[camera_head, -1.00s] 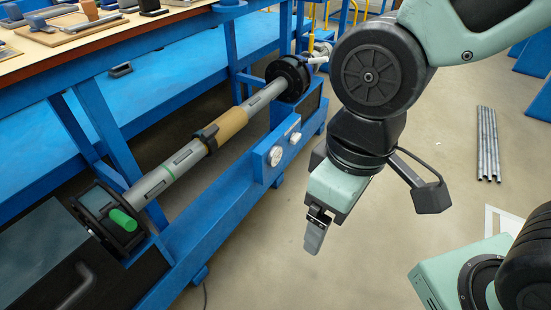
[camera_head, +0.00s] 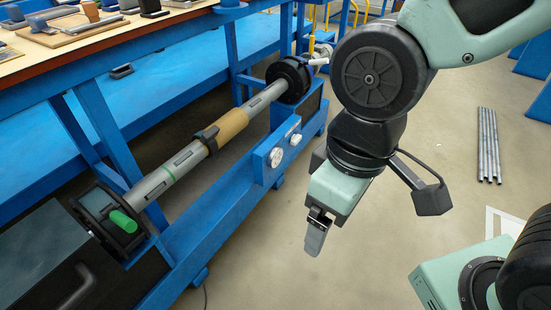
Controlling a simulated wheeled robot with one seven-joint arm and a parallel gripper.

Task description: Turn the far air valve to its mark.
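At the far end of the blue winder stands a black round chuck (camera_head: 289,79). Beside it is a small pale fitting (camera_head: 320,60), which may be the far air valve; it is partly behind my arm, and I cannot make out a mark. Two round white-faced dials or knobs (camera_head: 275,157) and (camera_head: 296,139) sit on the blue frame. My gripper (camera_head: 316,238) hangs pointing down over the floor, right of the winder and apart from it. I see its fingers edge-on, with nothing visible in them, and cannot tell if they are open.
A grey shaft with a tan sleeve (camera_head: 230,126) runs between the far chuck and the near black chuck, which has a green cylinder (camera_head: 123,221). A workbench (camera_head: 95,33) stands behind. Grey rods (camera_head: 488,145) lie on the floor at right. Floor around my gripper is clear.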

